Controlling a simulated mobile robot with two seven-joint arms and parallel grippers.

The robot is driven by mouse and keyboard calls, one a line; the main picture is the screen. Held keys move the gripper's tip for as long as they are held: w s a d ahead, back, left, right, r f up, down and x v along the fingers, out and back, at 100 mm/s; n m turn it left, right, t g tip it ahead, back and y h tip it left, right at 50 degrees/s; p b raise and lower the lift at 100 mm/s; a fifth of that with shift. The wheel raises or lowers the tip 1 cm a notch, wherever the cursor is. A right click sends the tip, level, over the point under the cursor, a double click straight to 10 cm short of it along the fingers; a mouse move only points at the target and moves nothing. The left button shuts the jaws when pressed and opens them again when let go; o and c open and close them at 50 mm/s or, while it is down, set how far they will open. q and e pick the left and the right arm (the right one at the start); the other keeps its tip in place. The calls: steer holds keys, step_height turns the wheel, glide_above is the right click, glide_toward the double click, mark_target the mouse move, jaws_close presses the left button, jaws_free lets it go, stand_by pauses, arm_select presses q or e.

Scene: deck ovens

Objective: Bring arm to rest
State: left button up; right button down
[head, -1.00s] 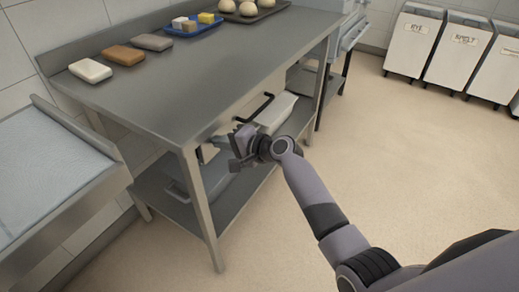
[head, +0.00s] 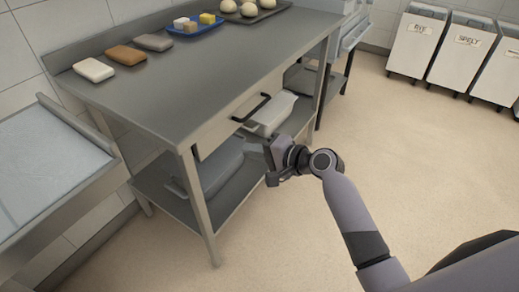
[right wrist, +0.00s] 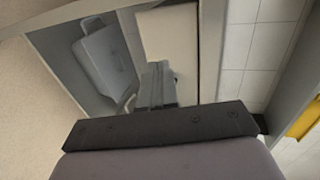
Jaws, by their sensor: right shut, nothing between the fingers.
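My right arm reaches in from the lower right in the head view. Its gripper (head: 256,148) is in front of the steel table (head: 215,80), below the height of the tabletop and to the right of the black handle (head: 252,108). The gripper is shut and empty, apart from the handle. In the right wrist view the shut fingers (right wrist: 158,84) show in the middle, with nothing held. My left gripper is not in view.
On the tabletop are several blocks, a blue tray (head: 194,29) and a dark tray (head: 262,14) with dough balls. Grey (head: 212,168) and white (head: 275,112) containers sit on the lower shelf. Labelled bins (head: 417,40) stand at the back right. The floor (head: 430,160) is clear.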

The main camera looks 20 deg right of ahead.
steer(key=s+d+f+n+h+p, duration=0.45)
steer(key=s+f, duration=0.45)
steer(key=s, duration=0.4)
steer(key=s+d+f+n+h+p, duration=0.1)
steer(key=s+d+n+h, duration=0.1)
steer(key=s+n, duration=0.5)
steer(key=shift+s+d+n+g+h+p, duration=0.2)
steer(key=shift+s+n+g+h+p, duration=0.2)
steer(key=shift+s, duration=2.85)
steer(key=shift+f, duration=0.1)
